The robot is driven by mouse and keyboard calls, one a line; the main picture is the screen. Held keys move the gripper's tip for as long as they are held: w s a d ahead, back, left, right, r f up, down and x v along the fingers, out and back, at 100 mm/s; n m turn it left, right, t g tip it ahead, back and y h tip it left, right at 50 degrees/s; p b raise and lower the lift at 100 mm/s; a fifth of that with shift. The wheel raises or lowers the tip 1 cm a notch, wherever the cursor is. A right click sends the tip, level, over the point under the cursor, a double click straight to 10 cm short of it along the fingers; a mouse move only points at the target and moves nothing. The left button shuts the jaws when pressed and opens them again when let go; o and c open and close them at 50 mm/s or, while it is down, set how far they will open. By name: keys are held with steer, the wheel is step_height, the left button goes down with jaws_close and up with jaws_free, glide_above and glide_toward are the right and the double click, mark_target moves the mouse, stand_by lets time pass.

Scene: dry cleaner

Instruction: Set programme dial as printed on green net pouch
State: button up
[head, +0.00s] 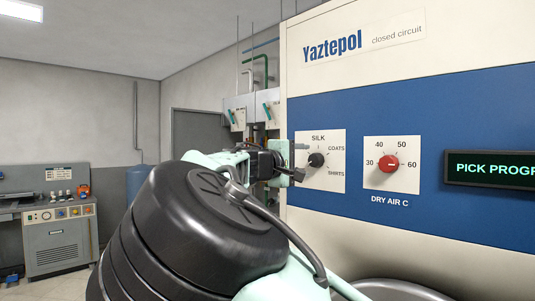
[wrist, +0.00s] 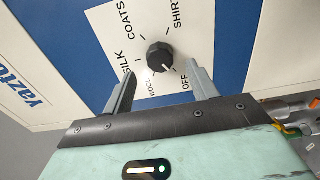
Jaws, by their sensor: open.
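The programme dial (head: 317,160) is a black knob on a white plate on the blue panel, with SILK, COATS and SHIRTS readable around it. In the wrist view the dial (wrist: 159,56) also shows WOOL and OFF, and its white mark seems to point towards OFF. My gripper (head: 288,162) is at the dial's left in the head view. In the wrist view my gripper (wrist: 160,68) is open, its fingers on either side of the dial's near edge with gaps to the knob. I see no green net pouch in either view.
A red DRY AIR knob (head: 388,163) sits right of the dial, near a display (head: 490,169) reading "PICK PROGR", cut off. Grey control boxes (head: 240,112) hang on the wall behind. A grey machine (head: 60,235) and a blue tank (head: 141,184) stand at left.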

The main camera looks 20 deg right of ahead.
mark_target(313, 161)
steer(key=shift+p+x, duration=0.55)
steer(key=shift+x, duration=1.45)
steer(key=c, duration=1)
steer(key=shift+f+b, duration=0.15)
steer(key=shift+b, duration=0.4)
